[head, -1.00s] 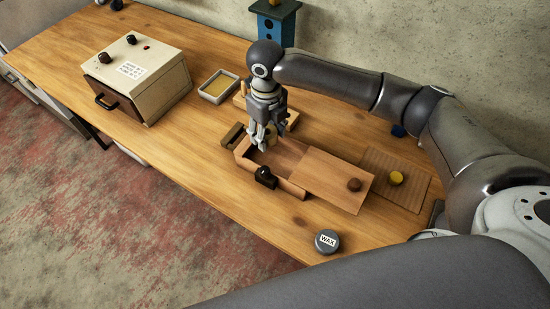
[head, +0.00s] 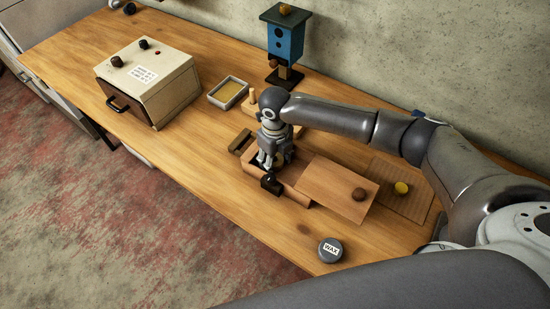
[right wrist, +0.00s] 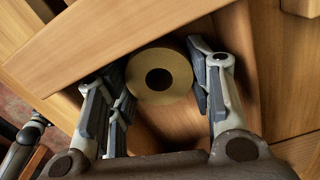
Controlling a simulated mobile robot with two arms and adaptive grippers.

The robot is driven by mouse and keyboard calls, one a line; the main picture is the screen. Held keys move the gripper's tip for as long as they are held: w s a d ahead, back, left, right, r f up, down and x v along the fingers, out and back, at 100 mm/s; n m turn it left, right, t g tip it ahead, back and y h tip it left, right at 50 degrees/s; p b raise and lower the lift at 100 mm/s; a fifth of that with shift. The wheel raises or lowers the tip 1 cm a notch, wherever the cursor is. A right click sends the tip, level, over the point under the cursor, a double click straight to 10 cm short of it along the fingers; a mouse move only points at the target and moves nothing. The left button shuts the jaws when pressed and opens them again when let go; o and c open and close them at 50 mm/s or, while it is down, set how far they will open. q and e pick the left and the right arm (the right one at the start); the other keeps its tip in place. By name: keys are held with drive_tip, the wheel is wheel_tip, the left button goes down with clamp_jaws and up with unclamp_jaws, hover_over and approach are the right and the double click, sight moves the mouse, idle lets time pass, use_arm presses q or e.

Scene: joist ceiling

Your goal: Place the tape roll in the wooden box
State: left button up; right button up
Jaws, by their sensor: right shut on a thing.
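The wooden box (head: 295,193) stands on the bench with its lid (head: 328,184) slid to the right, so its left part is open. My right gripper (head: 270,162) reaches down into that opening. In the right wrist view, the tape roll (right wrist: 183,76), a tan ring around a dark centre, sits between the fingers of the right gripper (right wrist: 162,90), which is shut on it. Whether the roll touches the box floor cannot be told.
A black fitting (head: 271,183) stands at the box's front edge. A wax tin (head: 330,250) lies in front. A cream cabinet (head: 150,80), a shallow tray (head: 228,92) and a blue birdhouse (head: 285,42) stand further back. The bench front is mostly clear.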

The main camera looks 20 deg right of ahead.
drive_tip(key=o, duration=0.7)
wheel_tip(320, 180, up, 12)
drive_tip(key=shift+r+b, duration=0.15)
drive_tip(key=shift+b, duration=0.45)
